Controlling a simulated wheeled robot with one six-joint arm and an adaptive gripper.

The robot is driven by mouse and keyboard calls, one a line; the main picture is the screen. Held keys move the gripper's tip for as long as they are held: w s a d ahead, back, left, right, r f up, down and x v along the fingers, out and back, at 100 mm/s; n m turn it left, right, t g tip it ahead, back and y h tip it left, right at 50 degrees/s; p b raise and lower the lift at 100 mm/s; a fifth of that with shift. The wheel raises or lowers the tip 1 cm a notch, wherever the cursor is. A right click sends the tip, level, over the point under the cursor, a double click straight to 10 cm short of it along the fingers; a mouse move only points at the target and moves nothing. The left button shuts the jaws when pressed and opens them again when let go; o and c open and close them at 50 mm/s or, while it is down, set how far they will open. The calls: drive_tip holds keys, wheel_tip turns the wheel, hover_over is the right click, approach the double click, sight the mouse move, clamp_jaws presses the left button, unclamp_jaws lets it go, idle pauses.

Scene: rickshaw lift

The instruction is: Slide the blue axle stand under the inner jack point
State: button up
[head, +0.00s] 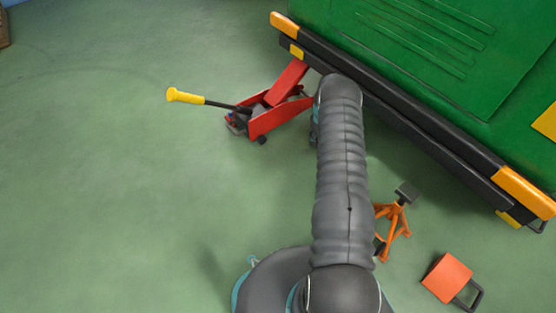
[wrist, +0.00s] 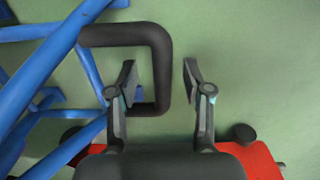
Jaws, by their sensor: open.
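The blue axle stand (wrist: 48,68) fills the left of the wrist view, with blue tubular legs and a black loop handle (wrist: 166,70) reaching right. My gripper (wrist: 160,82) is open. Its left finger shows within the handle's loop and its right finger outside, so the loop's right bar lies between them in the picture. The fingers do not close on it; contact cannot be told. In the head view my arm covers the gripper area, and the blue stand is not visible. The inner jack point cannot be made out under the green vehicle (head: 440,60).
A red floor jack (head: 275,118) with a yellow-tipped handle (head: 185,96) reaches under the vehicle's black bumper (head: 420,120). Red parts (wrist: 262,160) show low in the wrist view. An orange stand (head: 392,222) and an orange block (head: 447,277) sit right of my arm. The left floor is clear.

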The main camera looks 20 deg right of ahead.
idle(0.3)
drive_tip(key=shift+r+p, duration=1.55)
drive_tip(key=shift+r, duration=2.65)
drive_tip(key=shift+s+a+m, duration=0.1)
drive_tip(key=shift+m, duration=0.4)
drive_tip(key=s+a+m+g, duration=0.2)
drive_tip(key=s+a+m, duration=0.15)
drive_tip(key=s, duration=0.35)
drive_tip(key=s+a+r+m+p, duration=0.1)
drive_tip(key=s+a+r, duration=0.35)
drive_tip(key=r, duration=0.55)
drive_tip(key=s+a+r+t+p, duration=0.1)
drive_tip(key=s+a+r, duration=0.35)
drive_tip(key=r, duration=0.55)
drive_tip(key=s+a+r+m+p, duration=0.1)
drive_tip(key=s+a+r, duration=0.4)
drive_tip(key=r, duration=0.5)
drive_tip(key=s+a+r+n+t+p, duration=0.1)
drive_tip(key=s+a+r+t+p, duration=0.1)
drive_tip(key=s+a+r, duration=0.5)
drive_tip(key=s+a+r+n+t+p, duration=0.2)
drive_tip(key=s+a+r+t, duration=0.2)
drive_tip(key=s+a+r, duration=0.3)
drive_tip(key=s+r, duration=0.5)
drive_tip(key=r, duration=0.4)
drive_tip(key=shift+a+t+p, duration=0.15)
drive_tip(key=shift+t+p, duration=0.15)
